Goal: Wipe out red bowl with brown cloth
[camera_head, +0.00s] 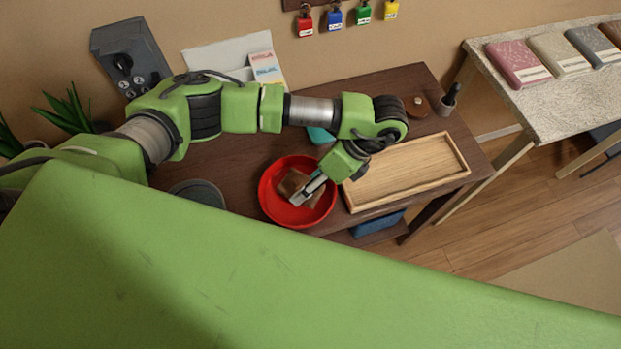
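The red bowl (266,200) stands on the dark brown table near its front edge. The brown cloth (291,182) lies crumpled inside the bowl. My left gripper (300,195) reaches down into the bowl from the upper right, its fingertips at the cloth's right side. The fingers cover part of the cloth, and I cannot tell whether they are shut on it or only beside it. My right gripper is out of view.
A wooden tray (462,171) lies just right of the bowl on the dark table (240,150). A grey round thing (199,192) is left of the bowl. A small dark cup (447,104) stands at the back right. A light table with folded towels (520,64) is at right.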

